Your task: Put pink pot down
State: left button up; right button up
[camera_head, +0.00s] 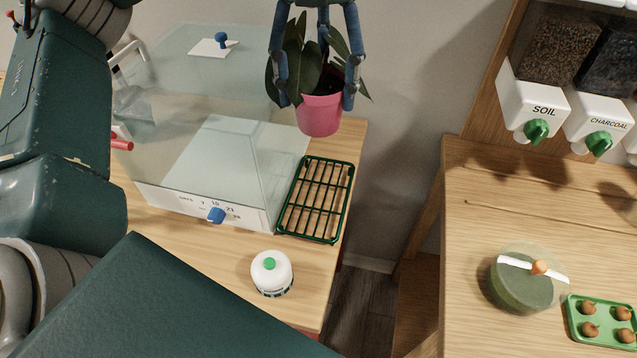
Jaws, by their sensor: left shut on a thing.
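The pink pot (320,116) holds a plant with broad dark green leaves (302,62). It is at the top middle of the head view, upright or nearly so. My left gripper (315,98) reaches down from above, its blue-grey fingers around the plant and pot, shut on the pot. The pot appears held above the back right part of the wooden table (225,262), behind the green rack. How high it hangs is hard to tell. My right gripper is not in view.
A green-framed slatted rack (316,198) lies empty on the table, beside a clear glass case (215,165). Across a gap, another table (470,240) holds a round lidded dish (522,285) and a green tray (572,312).

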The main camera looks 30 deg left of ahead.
pick_arm(q)
jog(key=shift+a+f, duration=0.1)
jog(key=shift+f, duration=8.85)
jog(key=shift+f, duration=0.15)
jog(key=o, duration=1.1)
jog(key=shift+o, duration=0.3)
